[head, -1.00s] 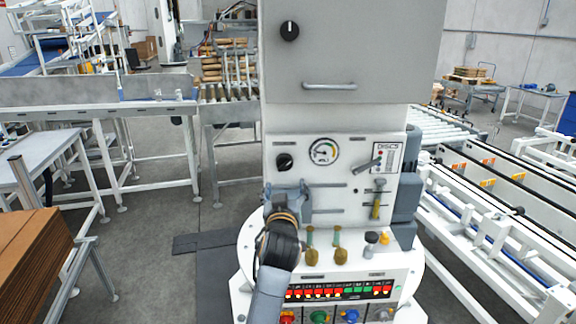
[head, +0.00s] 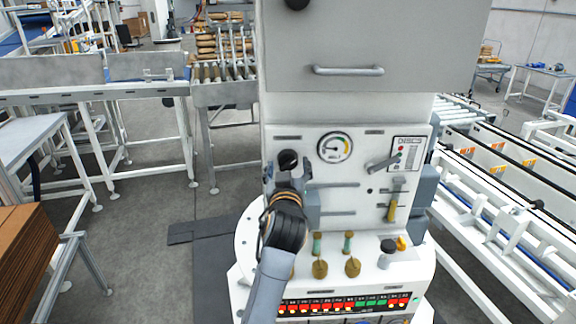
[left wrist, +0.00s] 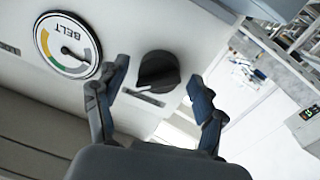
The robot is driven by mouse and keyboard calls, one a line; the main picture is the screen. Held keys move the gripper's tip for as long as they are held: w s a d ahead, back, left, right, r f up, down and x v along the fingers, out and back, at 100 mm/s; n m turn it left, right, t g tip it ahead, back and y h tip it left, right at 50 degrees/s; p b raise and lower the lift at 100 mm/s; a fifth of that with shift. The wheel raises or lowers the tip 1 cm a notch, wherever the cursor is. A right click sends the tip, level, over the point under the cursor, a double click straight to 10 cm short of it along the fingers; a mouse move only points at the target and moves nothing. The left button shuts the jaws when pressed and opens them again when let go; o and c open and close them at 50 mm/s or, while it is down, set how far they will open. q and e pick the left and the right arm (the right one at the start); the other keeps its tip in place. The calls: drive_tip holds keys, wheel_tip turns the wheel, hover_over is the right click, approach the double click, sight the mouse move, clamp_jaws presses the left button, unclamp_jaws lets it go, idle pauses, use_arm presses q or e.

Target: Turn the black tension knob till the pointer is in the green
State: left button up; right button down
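The black tension knob (head: 288,160) is on the upper left of the white panel, beside the round gauge (head: 335,147). In the left wrist view the knob (left wrist: 158,72) lies between the two fingers of my left gripper (left wrist: 160,80), with gaps on both sides. The left gripper (head: 290,178) is open at the knob and covers its lower part in the head view. The gauge, marked BELT, shows in the left wrist view (left wrist: 67,45) upside down. Its dark pointer appears to lie away from the green and yellow bands. My right gripper is not in view.
A lever (head: 382,163) and a yellow-handled part (head: 392,208) are right of the knob. Two brass-coloured valves (head: 320,268) stand below, above a row of lit indicators. A grey cabinet with a handle (head: 348,70) overhangs the panel. Conveyors flank the machine.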

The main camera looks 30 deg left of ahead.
use_arm(q)
drive_tip(key=shift+s+d, duration=0.1)
drive_tip(key=c, duration=1.2)
drive_tip(key=shift+o, duration=0.2)
drive_tip(key=shift+r+m+p, duration=0.15)
drive_tip(key=shift+m+p, duration=0.25)
drive_tip(key=m+p, duration=0.2)
drive_tip(key=shift+r+m, duration=0.15)
drive_tip(key=shift+m, duration=0.25)
drive_tip(key=m+p, duration=0.3)
drive_tip(key=m, duration=0.1)
drive_tip(key=shift+m+g+p, duration=0.4)
drive_tip(key=shift+m+p, duration=0.6)
drive_tip(key=shift+m, duration=0.4)
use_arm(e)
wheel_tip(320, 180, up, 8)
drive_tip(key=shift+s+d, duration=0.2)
use_arm(q)
drive_tip(key=shift+a, duration=0.2)
